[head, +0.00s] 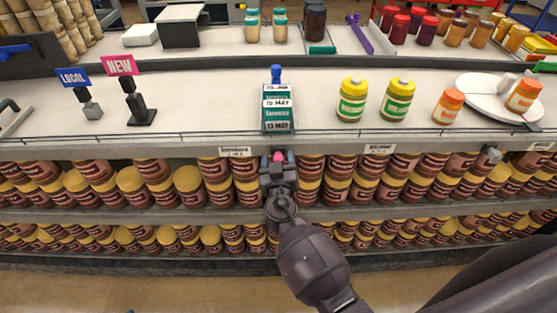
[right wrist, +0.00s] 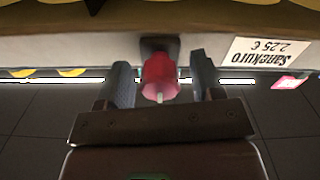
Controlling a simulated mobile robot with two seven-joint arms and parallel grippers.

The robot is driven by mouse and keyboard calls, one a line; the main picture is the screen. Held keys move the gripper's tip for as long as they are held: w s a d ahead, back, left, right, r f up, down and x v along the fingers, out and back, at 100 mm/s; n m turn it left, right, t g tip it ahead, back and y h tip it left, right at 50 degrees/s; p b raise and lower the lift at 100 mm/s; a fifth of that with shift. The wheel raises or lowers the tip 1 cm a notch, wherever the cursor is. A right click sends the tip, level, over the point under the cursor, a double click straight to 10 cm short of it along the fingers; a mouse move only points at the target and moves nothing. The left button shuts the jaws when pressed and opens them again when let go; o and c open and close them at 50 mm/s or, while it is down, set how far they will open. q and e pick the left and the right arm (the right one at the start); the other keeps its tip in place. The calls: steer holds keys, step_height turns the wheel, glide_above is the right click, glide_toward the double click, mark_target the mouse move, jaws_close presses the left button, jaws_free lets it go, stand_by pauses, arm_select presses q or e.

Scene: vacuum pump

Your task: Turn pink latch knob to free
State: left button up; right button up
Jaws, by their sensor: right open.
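The pink latch knob (head: 278,156) sits on the front edge of the counter, near the middle of the head view. In the right wrist view the knob (right wrist: 159,76) looks reddish pink, mounted on a dark base, with a pale pin at its near end. My right gripper (head: 278,163) is in front of the knob. In the wrist view its two fingers (right wrist: 164,82) stand open on either side of the knob, with a visible gap on each side. The left gripper does not show clearly in the head view.
Shelves of brown jars (head: 130,182) lie below. Price labels (right wrist: 265,52) flank the knob.

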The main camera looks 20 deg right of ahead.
steer(key=c, duration=0.9)
